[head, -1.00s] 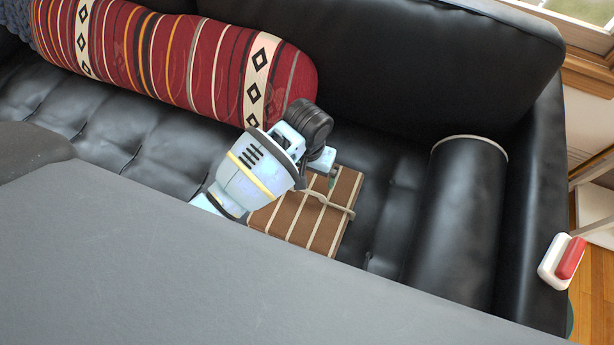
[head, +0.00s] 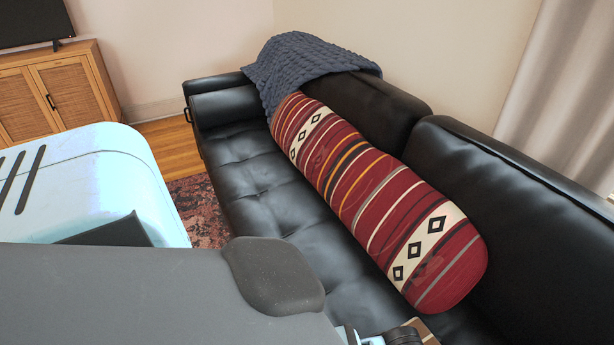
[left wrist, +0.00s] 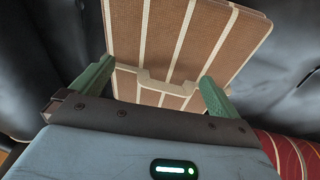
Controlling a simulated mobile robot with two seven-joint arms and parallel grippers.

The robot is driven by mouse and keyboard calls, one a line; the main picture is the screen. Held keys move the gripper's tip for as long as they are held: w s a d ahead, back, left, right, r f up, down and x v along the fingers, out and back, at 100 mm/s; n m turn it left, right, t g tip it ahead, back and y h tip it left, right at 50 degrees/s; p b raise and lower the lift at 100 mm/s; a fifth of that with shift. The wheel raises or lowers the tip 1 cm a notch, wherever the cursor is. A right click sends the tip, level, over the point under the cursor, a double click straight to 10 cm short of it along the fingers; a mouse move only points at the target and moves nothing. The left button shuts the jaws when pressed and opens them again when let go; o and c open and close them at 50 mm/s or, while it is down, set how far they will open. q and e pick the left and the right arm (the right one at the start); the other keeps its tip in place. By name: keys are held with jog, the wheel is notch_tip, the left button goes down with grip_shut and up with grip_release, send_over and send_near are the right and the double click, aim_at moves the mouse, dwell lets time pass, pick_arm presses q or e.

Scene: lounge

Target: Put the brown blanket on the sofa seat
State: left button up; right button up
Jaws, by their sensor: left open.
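The brown blanket (left wrist: 162,28), folded, with pale stripes, lies on the black sofa seat (left wrist: 30,85) in the left wrist view. Only a small corner of the blanket (head: 428,338) shows at the bottom edge of the head view. My left gripper (left wrist: 156,74) is open, with its two green fingers apart at the near edge of the blanket and a pale band between them. I cannot tell whether the fingers touch the blanket. In the head view the left gripper is mostly cut off at the bottom. My right gripper is not in view.
A long red striped cushion (head: 375,205) lies along the sofa back. A dark blue knitted throw (head: 310,65) drapes over the far end. The sofa seat (head: 260,190) in front of the cushion is clear. A wooden cabinet (head: 75,90) stands far left, near a patterned rug (head: 200,212).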

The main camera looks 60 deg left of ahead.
pick_arm(q)
jog(key=s+a+f+t, duration=0.1)
jog(key=s+a+t, duration=0.1)
jog(key=s, duration=1.3)
jog(key=s+a+m+t, duration=0.1)
jog(key=s+a, duration=0.4)
jog(key=s, duration=1)
jog(key=shift+s+f+t, duration=0.25)
jog(key=shift+f+t, duration=0.15)
jog(key=shift+t, duration=0.4)
